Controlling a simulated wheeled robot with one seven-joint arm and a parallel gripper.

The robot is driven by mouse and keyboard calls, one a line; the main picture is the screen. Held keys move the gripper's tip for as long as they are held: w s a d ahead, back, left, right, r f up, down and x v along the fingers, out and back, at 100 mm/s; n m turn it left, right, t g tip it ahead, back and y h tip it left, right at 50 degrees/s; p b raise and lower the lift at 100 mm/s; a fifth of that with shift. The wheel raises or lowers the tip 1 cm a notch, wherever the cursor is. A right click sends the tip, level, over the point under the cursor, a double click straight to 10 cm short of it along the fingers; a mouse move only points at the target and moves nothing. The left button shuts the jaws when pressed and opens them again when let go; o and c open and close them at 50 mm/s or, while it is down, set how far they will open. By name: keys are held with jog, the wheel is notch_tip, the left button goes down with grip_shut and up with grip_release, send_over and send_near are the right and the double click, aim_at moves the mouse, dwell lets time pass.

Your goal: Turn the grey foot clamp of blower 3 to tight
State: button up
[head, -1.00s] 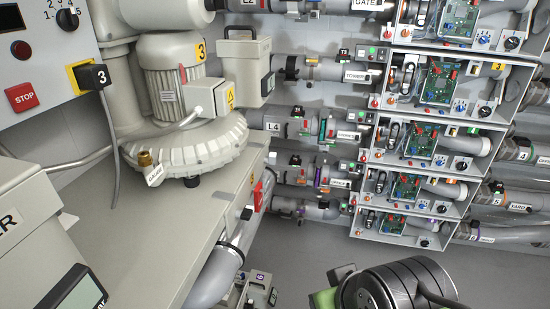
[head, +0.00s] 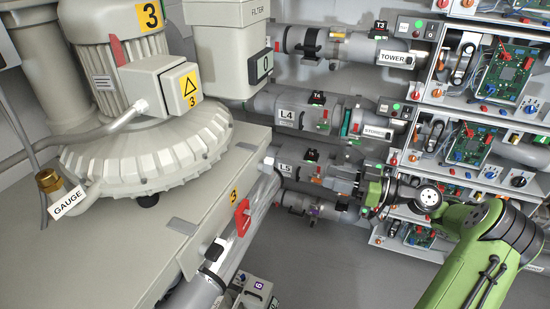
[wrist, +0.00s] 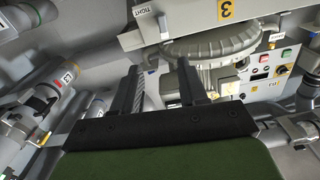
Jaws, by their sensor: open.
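Blower 3 (head: 150,150) is a large pale ribbed housing with a yellow 3 plate, standing on a grey bench at the left of the head view. A flat grey tab (head: 182,226) on the bench top near its front edge looks like the grey foot clamp; its setting cannot be read there.
A red handle (head: 242,218) and a grey pipe (head: 205,285) are at the bench's front side. A brass gauge fitting (head: 48,181) stands on the bench. Labelled pipes (head: 285,113) and open circuit-board boxes (head: 475,145) fill the back right. Grey floor lies below.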

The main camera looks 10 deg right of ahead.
aim_at(273, 164)
jog(key=x, duration=0.7)
jog(key=p+x, duration=0.1)
jog(key=x, duration=0.7)
jog(key=shift+s+a+r, duration=0.1)
jog(key=shift+s+a, duration=0.15)
jog(key=shift+s, duration=0.05)
jog(key=shift+w+a, duration=0.3)
grip_shut()
